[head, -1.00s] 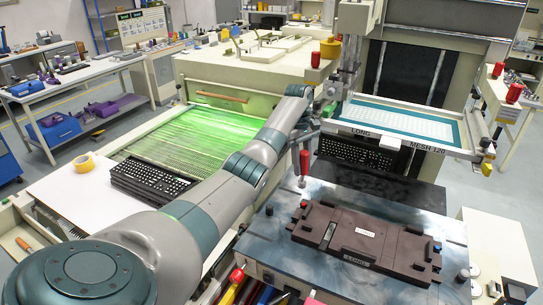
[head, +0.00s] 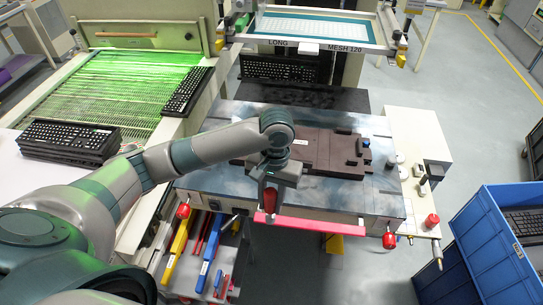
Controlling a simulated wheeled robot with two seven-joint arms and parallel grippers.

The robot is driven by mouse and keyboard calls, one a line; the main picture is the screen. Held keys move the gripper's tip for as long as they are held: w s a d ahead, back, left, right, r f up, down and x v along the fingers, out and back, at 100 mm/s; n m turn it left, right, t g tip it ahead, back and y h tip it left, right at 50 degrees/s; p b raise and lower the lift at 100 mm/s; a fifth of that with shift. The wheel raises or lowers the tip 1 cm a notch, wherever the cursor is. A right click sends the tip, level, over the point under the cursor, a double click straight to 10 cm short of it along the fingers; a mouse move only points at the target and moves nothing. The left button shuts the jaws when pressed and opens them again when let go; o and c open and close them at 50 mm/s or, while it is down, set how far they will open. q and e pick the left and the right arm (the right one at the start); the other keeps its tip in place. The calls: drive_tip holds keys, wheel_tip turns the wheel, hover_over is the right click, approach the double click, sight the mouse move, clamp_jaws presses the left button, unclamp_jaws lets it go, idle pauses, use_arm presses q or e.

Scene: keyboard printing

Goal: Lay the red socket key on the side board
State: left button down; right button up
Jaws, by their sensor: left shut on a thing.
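My left gripper (head: 269,206) points down over the front edge of the dark metal table (head: 220,150). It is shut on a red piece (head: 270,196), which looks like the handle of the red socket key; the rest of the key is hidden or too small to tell. The arm reaches in from the left and covers part of the brown fixture (head: 322,153). A pale flat surface (head: 415,132) adjoins the table on the right and may be the side board; its middle is bare. My right gripper is not in view.
Black keyboards (head: 70,139) are stacked on a white surface at left; another keyboard (head: 188,92) lies by the green-lit belt. Red knobs (head: 389,240) and a pink strip (head: 305,223) line the table front. A blue crate (head: 490,240) stands at right.

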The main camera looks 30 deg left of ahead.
use_arm(q)
drive_tip(key=s+f+m+b, duration=0.1)
drive_tip(key=s+f+b, duration=0.2)
drive_tip(key=f+b, duration=0.2)
drive_tip(key=s+d+f+b, duration=0.1)
drive_tip(key=s+f+b, duration=0.1)
drive_tip(key=f+b, duration=0.3)
wheel_tip(320, 180, down, 4)
drive_tip(key=shift+s+d+r+m, duration=0.2)
drive_tip(key=shift+s+d+m, duration=0.05)
drive_tip(key=shift+s+m, duration=0.15)
drive_tip(key=shift+s+a, duration=0.1)
